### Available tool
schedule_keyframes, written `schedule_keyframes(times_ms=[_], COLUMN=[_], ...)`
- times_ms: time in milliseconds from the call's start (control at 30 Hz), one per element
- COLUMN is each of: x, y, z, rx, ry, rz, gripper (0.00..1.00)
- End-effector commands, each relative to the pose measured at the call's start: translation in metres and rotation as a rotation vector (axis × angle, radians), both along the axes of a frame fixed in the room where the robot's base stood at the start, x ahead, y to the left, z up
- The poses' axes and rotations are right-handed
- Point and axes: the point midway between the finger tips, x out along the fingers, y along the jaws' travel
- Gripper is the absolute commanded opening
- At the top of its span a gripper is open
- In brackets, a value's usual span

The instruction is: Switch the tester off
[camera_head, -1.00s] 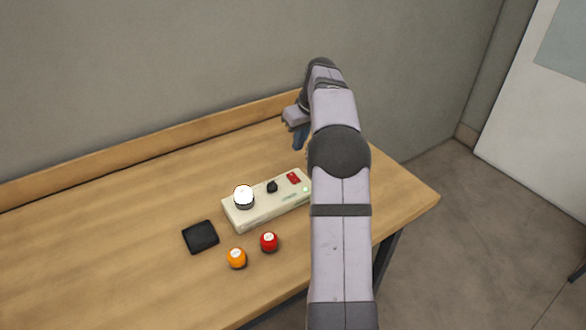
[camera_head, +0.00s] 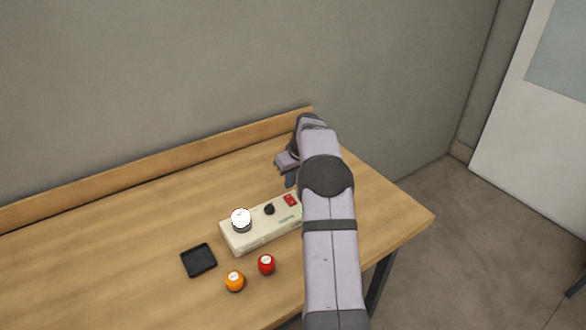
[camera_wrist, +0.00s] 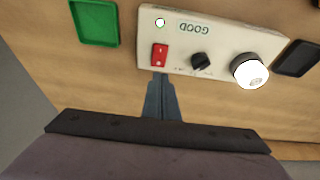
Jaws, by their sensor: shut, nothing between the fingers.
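The tester (camera_head: 262,228) is a cream box lying on the table. It carries a red rocker switch (camera_head: 290,200), a black knob (camera_head: 269,209) and a white-topped round piece (camera_head: 241,218). In the wrist view the red switch (camera_wrist: 159,56) sits near the tester's edge, beside a small lit white-green lamp (camera_wrist: 159,22) and the word GOOD. My gripper (camera_wrist: 160,78) is shut and empty, its fingertips just below the red switch in that view. I cannot tell whether they touch it. In the head view my gripper (camera_head: 290,182) is at the tester's switch end.
A black tray (camera_head: 199,260) lies left of the tester. An orange-topped piece (camera_head: 235,281) and a red one (camera_head: 266,264) stand in front. A green tray (camera_wrist: 96,22) shows in the wrist view. The wooden table (camera_head: 120,255) is clear at left.

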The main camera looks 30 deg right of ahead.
Motion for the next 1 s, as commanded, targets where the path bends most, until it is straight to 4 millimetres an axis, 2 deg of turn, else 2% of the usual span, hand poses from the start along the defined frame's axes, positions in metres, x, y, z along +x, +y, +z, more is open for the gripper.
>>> schedule_keyframes(times_ms=[200,400,1000], x=[0.008,0.01,0.012], y=[0.001,0.0,0.0], z=[-0.03,-0.049,-0.059], rx=[0.001,0.001,-0.001], ry=[0.002,0.0,-0.002], rz=[-0.001,0.0,0.0], gripper=[0.0,0.0,0.0])
